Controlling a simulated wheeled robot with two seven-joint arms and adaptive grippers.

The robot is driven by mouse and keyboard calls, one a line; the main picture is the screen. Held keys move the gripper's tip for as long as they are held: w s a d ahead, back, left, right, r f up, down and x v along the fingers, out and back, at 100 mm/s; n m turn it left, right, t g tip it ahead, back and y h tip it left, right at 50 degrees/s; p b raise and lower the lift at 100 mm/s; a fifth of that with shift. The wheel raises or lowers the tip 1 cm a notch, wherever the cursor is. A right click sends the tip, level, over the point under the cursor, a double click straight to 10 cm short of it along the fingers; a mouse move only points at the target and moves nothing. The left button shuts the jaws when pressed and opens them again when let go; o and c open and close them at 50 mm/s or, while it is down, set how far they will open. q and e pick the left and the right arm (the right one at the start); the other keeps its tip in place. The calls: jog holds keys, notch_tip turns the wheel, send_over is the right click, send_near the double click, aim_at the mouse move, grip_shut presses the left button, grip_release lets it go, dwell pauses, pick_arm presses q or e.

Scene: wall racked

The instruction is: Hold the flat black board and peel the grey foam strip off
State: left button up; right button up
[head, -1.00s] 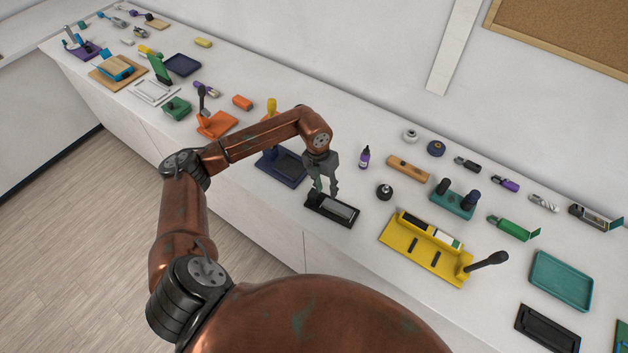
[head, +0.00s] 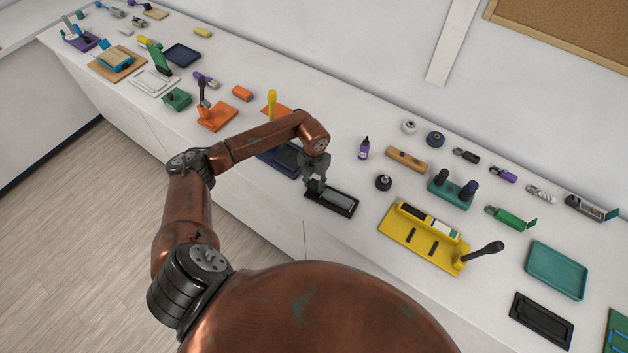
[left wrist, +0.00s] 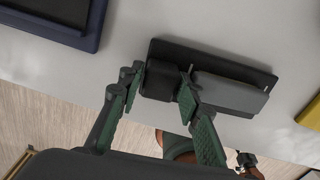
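The flat black board (head: 345,212) lies on the white counter near its front edge. It also shows in the left wrist view (left wrist: 185,45). The grey foam strip (head: 337,199) lies lengthwise on it; in the left wrist view the strip (left wrist: 232,93) covers the board's right part. A dark block (left wrist: 160,82) shows at the strip's left end. My left gripper (head: 315,185) is at the board's left end. In the left wrist view its fingers (left wrist: 158,84) stand apart around the dark block; I cannot tell whether they touch it. My right gripper is not clearly visible.
A navy tray (head: 272,160) stands close left of the board. A yellow holder (head: 405,236) stands to the right, and a small black knob (head: 383,182) behind right. Another black tray (head: 541,322) lies at the far right. Bare counter surrounds the board's right end.

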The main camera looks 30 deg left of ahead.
pick_arm(q)
grip_shut()
jog(key=shift+o, duration=0.6)
grip_release()
jog(key=shift+c, duration=0.4)
grip_shut()
dwell(0.6)
